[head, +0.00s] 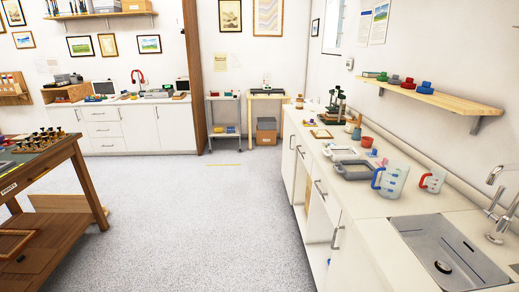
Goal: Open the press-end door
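The right-hand white counter has a row of cabinet doors and metal handles along its front. A dark green press-like device (338,106) stands on the counter toward its far end. Beneath that end is a white cabinet door (288,160) with a vertical handle, seen at a steep angle; it looks shut. Nearer along the front, a gap shows a brownish interior (303,186), and another opening with a shelf shows lower down (318,250). Which doors stand ajar is hard to tell at this angle. Neither of my grippers is in view.
Grey speckled floor (200,220) is clear in the middle. A wooden workbench (50,180) stands at left. A sink (450,255) and measuring jugs (390,179) are on the near counter. A grey trolley (223,120) and back cabinets (130,125) line the far wall.

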